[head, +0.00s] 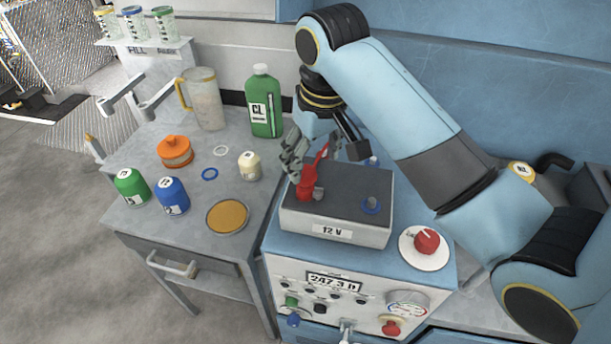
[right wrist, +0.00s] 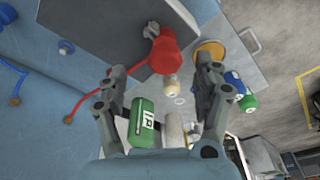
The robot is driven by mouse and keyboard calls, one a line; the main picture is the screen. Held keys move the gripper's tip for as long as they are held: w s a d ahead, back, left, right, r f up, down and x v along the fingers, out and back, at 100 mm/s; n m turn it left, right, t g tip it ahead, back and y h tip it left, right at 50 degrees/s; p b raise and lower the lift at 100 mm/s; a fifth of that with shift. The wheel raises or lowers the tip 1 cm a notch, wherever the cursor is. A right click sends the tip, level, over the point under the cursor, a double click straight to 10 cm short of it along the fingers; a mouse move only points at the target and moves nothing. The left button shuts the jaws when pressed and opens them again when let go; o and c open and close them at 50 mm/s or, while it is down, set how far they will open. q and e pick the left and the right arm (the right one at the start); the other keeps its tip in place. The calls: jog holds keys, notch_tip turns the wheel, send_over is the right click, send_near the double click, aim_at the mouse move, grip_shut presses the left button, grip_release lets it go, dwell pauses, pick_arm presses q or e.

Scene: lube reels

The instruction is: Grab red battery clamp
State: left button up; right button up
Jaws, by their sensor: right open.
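The red battery clamp (head: 307,182) sits on the left part of the dark top of the grey battery box marked 12 V (head: 333,233). A red lead or handle rises from it to the upper right. My right gripper (head: 306,152) is just above and behind the clamp in the head view. In the right wrist view its two fingers (right wrist: 162,72) are spread wide, with the red clamp (right wrist: 165,50) past the tips, roughly between them. Nothing is held, and I cannot tell whether any finger touches the clamp. My left gripper is in neither view.
A red knob (head: 427,242) is right of the battery. The green bottle (head: 264,108) stands close behind the gripper. The grey side table holds a jug (head: 203,100), an orange-lidded jar (head: 174,150) and small bottles.

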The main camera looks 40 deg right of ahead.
aim_at(305, 171)
jog(key=f, duration=0.1)
jog(key=w+f, duration=0.1)
jog(key=f, duration=0.1)
jog(key=f+p, duration=0.1)
jog(key=shift+w+a+f, duration=0.25)
jog(key=shift+a+f, duration=0.05)
jog(key=shift+f, duration=0.3)
jog(key=shift+w+f, duration=0.1)
jog(key=shift+w, duration=0.05)
jog(key=shift+c, duration=1.7)
jog(key=c, duration=0.9)
jog(key=shift+c, duration=0.4)
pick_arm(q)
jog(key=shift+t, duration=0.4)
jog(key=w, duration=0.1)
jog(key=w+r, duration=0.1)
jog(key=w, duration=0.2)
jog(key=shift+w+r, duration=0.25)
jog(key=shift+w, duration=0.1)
